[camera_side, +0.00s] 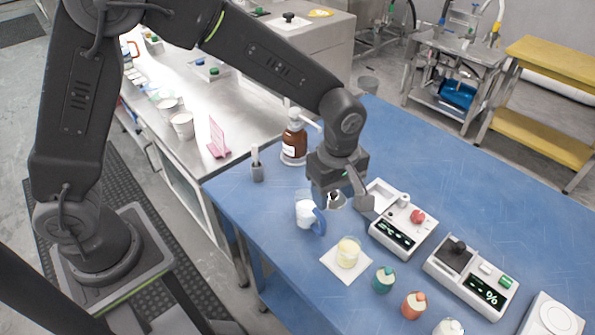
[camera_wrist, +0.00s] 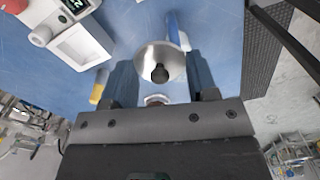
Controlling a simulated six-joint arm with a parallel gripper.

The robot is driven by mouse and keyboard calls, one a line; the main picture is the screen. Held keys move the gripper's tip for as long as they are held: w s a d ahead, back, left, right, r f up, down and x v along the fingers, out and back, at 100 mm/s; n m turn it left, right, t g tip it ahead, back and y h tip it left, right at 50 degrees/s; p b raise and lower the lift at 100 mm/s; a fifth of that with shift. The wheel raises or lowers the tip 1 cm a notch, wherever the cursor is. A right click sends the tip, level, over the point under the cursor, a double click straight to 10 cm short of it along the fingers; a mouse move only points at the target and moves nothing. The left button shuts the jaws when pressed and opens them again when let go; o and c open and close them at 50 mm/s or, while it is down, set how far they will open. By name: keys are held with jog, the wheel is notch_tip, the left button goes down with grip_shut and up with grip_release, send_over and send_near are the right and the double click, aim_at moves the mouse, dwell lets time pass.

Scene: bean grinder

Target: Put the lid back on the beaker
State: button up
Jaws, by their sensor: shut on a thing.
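The lid (camera_wrist: 161,57) is a shiny round metal disc with a black knob. It also shows below my gripper in the side view (camera_side: 337,203). My gripper (camera_side: 343,198) is shut on the lid, which it holds over the blue table. A clear beaker (camera_side: 348,252) with cream-coloured contents stands open on a white square pad, in front of the gripper. A second clear vessel (camera_side: 304,212) with white contents and a blue handle stands just left of the gripper. In the wrist view the lid partly hides a blue-and-white thing. The exact grip on the knob is hard to see.
Small capped bottles (camera_side: 384,280) line the front. A brown bottle (camera_side: 294,141) and a grey holder (camera_side: 257,172) stand behind. The far right tabletop is clear.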

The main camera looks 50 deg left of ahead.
send_near(352, 237)
jog(key=s+d, duration=0.1)
jog(key=s, duration=0.1)
jog(key=shift+w+f, duration=0.1)
jog(key=shift+f, duration=3.2)
jog(key=shift+f, duration=0.15)
jog(key=o, duration=1.3)
notch_tip(352, 237, up, 7)
dwell(0.4)
jog(key=shift+c, duration=0.2)
grip_shut()
dwell(0.7)
